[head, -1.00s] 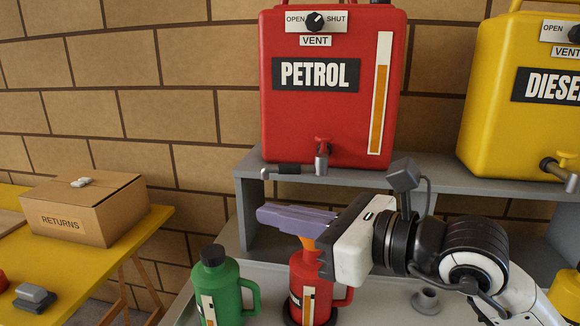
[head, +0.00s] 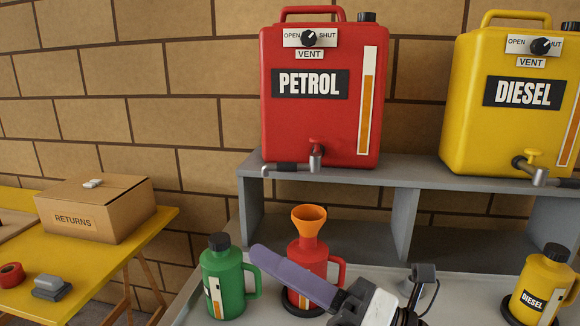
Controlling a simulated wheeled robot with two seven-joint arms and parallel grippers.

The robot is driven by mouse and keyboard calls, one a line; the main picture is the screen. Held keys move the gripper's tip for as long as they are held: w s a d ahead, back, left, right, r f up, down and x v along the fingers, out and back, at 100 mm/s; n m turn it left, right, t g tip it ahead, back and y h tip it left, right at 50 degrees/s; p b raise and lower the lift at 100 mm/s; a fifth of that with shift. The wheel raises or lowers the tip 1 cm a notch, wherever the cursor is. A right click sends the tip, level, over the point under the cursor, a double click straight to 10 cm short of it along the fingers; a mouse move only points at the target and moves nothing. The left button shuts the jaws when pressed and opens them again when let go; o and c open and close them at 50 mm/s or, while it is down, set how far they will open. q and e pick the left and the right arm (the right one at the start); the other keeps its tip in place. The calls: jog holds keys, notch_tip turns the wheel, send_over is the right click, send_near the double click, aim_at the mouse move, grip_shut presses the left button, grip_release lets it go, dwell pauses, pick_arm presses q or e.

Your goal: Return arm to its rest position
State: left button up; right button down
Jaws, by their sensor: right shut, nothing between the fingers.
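My right gripper (head: 262,256) comes in from the lower right of the head view with its long purple fingers pressed together and empty. The fingers reach left across the front of the red jug (head: 322,262), with the tips near the green jug's (head: 222,277) handle. I cannot tell whether they touch either jug. An orange funnel (head: 310,222) stands upright in the red jug's mouth. My left gripper is not in view.
A red petrol tank (head: 317,130) and a yellow diesel tank (head: 510,145) stand on a grey shelf (head: 400,178). A yellow diesel jug (head: 540,285) is at right. A returns box (head: 110,222) sits on the yellow table (head: 150,235) at left.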

jog(key=w+d+f+m+t+h, duration=0.1)
jog(key=d+f+m+t+h, duration=0.3)
jog(key=f+m, duration=0.45)
jog(key=d+f+m+t+h, duration=0.1)
jog(key=d+f+m+h, duration=0.5)
jog(key=m, duration=0.3)
jog(key=w+d+f+m+t+h, duration=0.1)
jog(key=d+f+m+t+h, duration=0.3)
jog(key=f+m, duration=0.5)
jog(key=s+d+f+m+g+h, duration=0.1)
jog(key=s+f+m+g, duration=0.3)
jog(key=s+f, duration=0.5)
jog(key=s+d+f+m+g+h, duration=0.1)
jog(key=s+d+f+m+g, duration=0.2)
jog(key=s+f, duration=0.6)
notch_tip(320, 180, down, 5)
jog(key=m+g, duration=0.1)
jog(key=g, duration=0.1)
jog(key=shift+f+g+h, duration=0.15)
jog(key=shift+g+h, duration=0.25)
